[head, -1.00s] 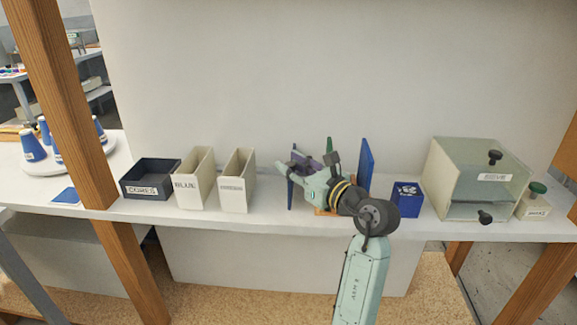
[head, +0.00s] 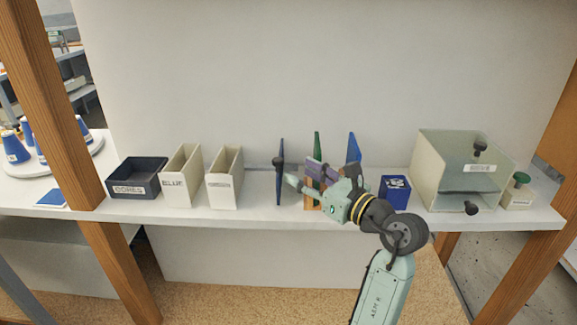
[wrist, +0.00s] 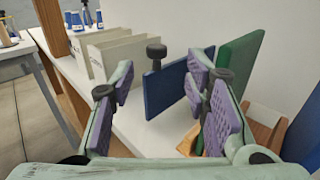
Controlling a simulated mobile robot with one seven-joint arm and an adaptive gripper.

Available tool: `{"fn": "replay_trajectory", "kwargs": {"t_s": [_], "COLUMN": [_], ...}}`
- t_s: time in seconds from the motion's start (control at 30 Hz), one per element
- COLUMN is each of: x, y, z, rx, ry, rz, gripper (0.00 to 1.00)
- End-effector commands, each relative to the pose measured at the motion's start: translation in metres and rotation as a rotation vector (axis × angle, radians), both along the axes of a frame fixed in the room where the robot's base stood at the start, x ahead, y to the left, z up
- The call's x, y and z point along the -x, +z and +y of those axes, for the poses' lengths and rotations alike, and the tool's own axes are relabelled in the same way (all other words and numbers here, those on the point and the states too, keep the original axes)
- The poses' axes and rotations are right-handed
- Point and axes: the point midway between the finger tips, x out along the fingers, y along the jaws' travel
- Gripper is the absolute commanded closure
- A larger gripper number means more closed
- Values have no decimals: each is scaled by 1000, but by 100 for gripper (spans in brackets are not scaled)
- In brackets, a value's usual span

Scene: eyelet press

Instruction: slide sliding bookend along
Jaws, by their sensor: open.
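The sliding bookend is a dark blue upright panel (head: 280,190) with a black knob (head: 279,161), standing on the white shelf (head: 255,214). In the wrist view the blue panel (wrist: 165,90) and its knob (wrist: 156,53) show ahead, between my two purple-padded fingers. My gripper (head: 302,177) is open and empty, to the right of the panel in the head view. The wrist view shows its fingers (wrist: 160,88) spread apart. I cannot tell whether a fingertip touches the panel.
A green panel (head: 317,146) and another blue panel (head: 353,150) stand to the right, with wooden parts (wrist: 265,132) near them. Two cream holders (head: 223,185) and a dark tray (head: 135,183) are left. A blue box (head: 395,192) and a clear-fronted cabinet (head: 460,172) are right.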

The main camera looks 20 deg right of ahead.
Motion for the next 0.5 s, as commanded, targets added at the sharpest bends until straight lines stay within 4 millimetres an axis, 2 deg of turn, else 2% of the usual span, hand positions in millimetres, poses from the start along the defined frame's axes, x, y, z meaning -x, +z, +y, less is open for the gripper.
{"fn": "replay_trajectory", "kwargs": {"t_s": [0.1,0.2,0.5], "x": [19,28,35], "y": [0,0,0], "z": [-10,-15,-18], "rx": [0,0,0], "ry": [-3,-2,0], "rz": [0,1,0], "gripper": [57,57,57]}}
